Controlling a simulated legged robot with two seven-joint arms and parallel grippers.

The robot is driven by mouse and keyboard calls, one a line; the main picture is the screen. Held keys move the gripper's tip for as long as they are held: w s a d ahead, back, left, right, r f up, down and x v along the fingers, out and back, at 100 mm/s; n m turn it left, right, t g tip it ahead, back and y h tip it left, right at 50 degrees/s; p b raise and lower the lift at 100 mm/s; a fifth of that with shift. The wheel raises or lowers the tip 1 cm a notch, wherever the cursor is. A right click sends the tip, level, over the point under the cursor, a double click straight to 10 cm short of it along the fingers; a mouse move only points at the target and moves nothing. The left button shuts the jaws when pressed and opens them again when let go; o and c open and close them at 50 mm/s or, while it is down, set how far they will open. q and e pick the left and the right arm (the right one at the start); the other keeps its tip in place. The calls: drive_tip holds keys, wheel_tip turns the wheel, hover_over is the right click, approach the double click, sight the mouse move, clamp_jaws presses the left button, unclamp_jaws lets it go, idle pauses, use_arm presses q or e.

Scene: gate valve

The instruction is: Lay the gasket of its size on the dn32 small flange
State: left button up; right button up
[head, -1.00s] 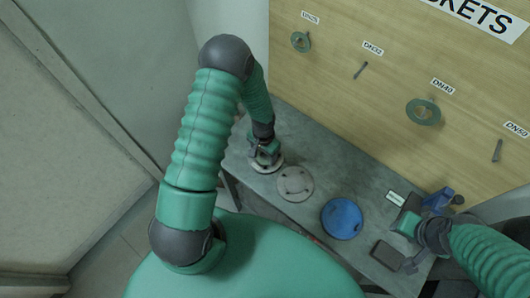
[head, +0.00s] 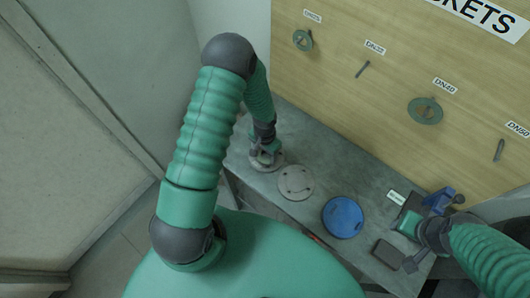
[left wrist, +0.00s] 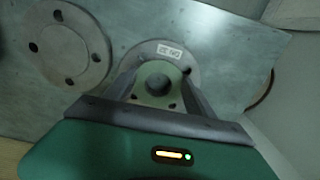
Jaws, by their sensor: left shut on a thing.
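The small flange (left wrist: 186,60) is a grey disc with bolt holes and a white label, seen upside down, that appears to read DN 32. It lies at the left end of the bench, partly hidden by my gripper in the head view (head: 277,163). My left gripper (left wrist: 158,95) is shut on a green ring gasket (left wrist: 158,73), over the flange. The gasket's hole shows dark between the fingers. I cannot tell whether the gasket touches the flange. My right gripper (head: 411,226) is at the right end of the bench; its fingers are unclear.
A larger grey flange (head: 296,183) lies beside the small one, also in the left wrist view (left wrist: 88,45). A blue disc (head: 342,217) and a dark block (head: 387,254) lie further right. The gasket board (head: 390,40) shows rings at DN25 and DN40; the DN32 peg (head: 363,70) is bare.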

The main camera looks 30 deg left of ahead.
sight(265, 157)
use_arm(q)
drive_tip(key=shift+w, duration=0.1)
idle(0.3)
drive_tip(key=o, duration=1.5)
drive_tip(key=shift+o, duration=0.2)
wheel_tip(265, 157, up, 17)
drive_tip(key=b, duration=0.2)
drive_tip(key=shift+f, duration=0.15)
